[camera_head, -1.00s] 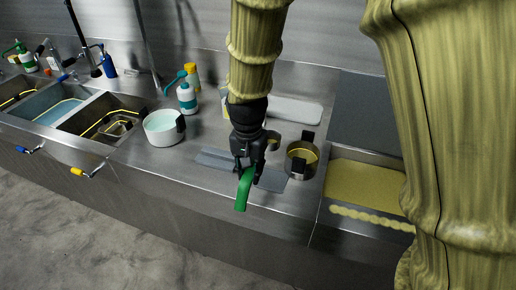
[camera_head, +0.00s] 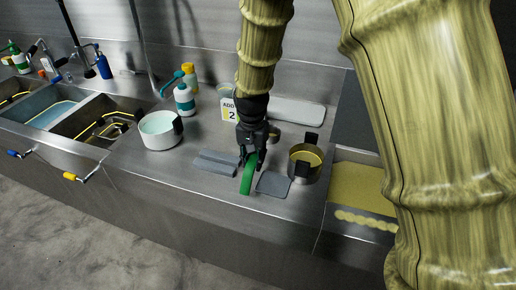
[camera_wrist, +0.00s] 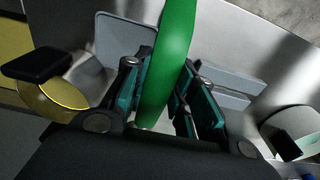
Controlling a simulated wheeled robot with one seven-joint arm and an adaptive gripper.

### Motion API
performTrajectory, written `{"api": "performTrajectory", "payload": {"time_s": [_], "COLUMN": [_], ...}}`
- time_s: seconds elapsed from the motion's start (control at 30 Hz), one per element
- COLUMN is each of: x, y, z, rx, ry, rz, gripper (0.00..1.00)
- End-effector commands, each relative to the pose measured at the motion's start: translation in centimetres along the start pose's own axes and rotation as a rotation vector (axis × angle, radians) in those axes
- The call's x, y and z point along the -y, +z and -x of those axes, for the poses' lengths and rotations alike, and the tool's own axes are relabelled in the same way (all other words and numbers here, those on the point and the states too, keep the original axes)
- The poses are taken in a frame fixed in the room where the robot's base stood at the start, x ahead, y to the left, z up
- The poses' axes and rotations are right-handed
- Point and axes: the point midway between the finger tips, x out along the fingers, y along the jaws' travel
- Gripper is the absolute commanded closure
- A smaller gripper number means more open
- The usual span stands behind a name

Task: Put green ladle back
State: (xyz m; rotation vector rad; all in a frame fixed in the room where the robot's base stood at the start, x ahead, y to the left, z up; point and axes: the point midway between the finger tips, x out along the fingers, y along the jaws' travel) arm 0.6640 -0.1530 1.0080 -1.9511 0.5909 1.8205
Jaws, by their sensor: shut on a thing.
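The green ladle (camera_head: 248,178) shows as a curved green handle in the head view. My gripper (camera_head: 249,158) is shut on it, above the steel counter. In the wrist view the green handle (camera_wrist: 174,50) runs up between the two fingers of my gripper (camera_wrist: 160,100). The ladle's bowl is hidden, and I cannot tell whether its lower end touches the counter. A grey mat or tray (camera_head: 273,184) lies just right of the handle, and a grey folded piece (camera_head: 217,162) lies just left of it.
A white pot (camera_head: 160,130) stands to the left, near bottles (camera_head: 184,98). Sinks (camera_head: 95,118) are far left.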

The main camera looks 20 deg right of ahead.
Motion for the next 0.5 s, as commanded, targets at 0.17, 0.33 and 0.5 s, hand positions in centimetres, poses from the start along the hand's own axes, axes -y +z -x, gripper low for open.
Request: {"api": "performTrajectory", "payload": {"time_s": [0.17,0.33,0.5], "x": [0.7,1.1,1.4], "y": [-3.6,-6.3,-7.6], "z": [-0.3,-0.8,-1.2], "rx": [0.0,0.002,0.0], "ry": [-0.001,0.0,0.0], "rz": [-0.001,0.001,0.001], "gripper": [0.97,0.97,0.97]}}
